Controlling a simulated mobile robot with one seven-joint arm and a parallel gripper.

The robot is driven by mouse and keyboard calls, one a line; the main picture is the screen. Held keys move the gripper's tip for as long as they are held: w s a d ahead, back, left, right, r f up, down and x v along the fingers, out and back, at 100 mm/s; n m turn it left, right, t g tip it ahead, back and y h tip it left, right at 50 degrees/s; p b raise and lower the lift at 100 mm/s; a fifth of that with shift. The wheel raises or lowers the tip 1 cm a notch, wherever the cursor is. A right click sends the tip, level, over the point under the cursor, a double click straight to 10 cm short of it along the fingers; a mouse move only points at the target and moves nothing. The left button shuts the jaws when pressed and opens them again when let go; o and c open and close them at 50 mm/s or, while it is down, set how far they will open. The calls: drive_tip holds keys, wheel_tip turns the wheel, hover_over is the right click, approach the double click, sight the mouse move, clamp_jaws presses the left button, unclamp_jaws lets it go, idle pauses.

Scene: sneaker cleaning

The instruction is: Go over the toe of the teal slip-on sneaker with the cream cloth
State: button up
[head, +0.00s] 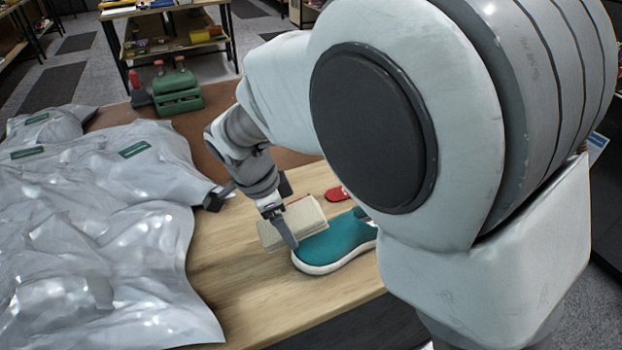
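The teal slip-on sneaker (338,241) with a white sole lies on the wooden table, its toe to the left. My arm hides its heel end. The cream cloth (306,217) is a folded pad at my gripper (287,234), by the toe. One grey finger shows in front of the cloth and the other is hidden behind it; the gripper looks shut on the cloth. The cloth overlaps the back edge of the toe in this view; whether it touches the toe I cannot tell.
A red item (338,193) lies behind the sneaker. Crumpled silver-grey sheeting (100,250) covers the table's left side. A green metal tool (178,92) stands at the back. Bare wood (245,300) lies in front. My arm blocks the right side.

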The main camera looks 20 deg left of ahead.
drive_tip(key=shift+p+v, duration=0.45)
drive_tip(key=shift+v, duration=0.7)
drive_tip(key=shift+r, duration=0.1)
drive_tip(key=shift+p+v, duration=1)
drive_tip(key=shift+v, duration=0.45)
